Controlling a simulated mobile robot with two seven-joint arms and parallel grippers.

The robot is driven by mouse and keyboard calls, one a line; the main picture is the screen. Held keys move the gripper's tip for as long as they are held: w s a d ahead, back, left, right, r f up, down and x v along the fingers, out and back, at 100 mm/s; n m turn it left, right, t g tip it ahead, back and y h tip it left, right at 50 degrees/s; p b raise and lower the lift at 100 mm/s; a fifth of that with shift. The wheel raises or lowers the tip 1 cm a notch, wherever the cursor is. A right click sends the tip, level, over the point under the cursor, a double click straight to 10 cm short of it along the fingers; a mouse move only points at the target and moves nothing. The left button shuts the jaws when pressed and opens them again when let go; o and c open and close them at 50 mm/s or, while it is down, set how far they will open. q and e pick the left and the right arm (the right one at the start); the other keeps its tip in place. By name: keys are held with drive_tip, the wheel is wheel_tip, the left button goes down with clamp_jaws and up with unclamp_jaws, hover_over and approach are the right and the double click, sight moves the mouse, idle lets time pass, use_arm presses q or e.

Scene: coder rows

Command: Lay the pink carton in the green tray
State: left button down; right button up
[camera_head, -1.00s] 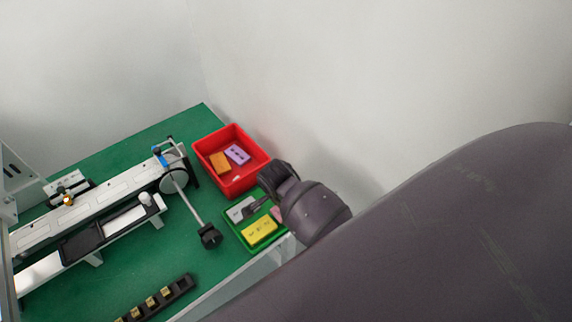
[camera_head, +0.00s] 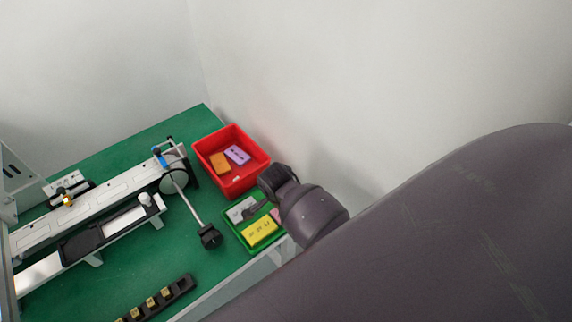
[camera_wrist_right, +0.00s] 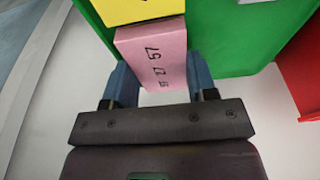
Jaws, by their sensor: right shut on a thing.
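The pink carton (camera_wrist_right: 153,58) is between the two blue fingers of my right gripper (camera_wrist_right: 158,66), which is shut on it. A small part of the pink carton (camera_head: 275,213) shows beside my arm in the head view. The green tray (camera_wrist_right: 232,40) lies beyond the carton, and the carton overlaps its near edge in the wrist view. I cannot tell whether the carton touches the tray floor. The green tray (camera_head: 233,232) also shows in the head view, holding a yellow carton (camera_head: 259,231) and a grey carton (camera_head: 240,210). My left gripper is not in view.
A red bin (camera_head: 215,180) with an orange and a purple carton stands just behind the tray. A coding machine with a conveyor (camera_head: 98,212) fills the left of the green table. A dark rack (camera_head: 160,299) lies in front. A wall is close behind.

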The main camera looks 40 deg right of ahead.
drive_tip(key=o, duration=0.8)
drive_tip(key=shift+w+f, duration=0.1)
drive_tip(key=shift+f, duration=0.05)
drive_tip(key=shift+c, duration=0.2)
wheel_tip(320, 180, up, 11)
drive_tip(key=a, duration=0.2)
drive_tip(key=shift+a, duration=0.1)
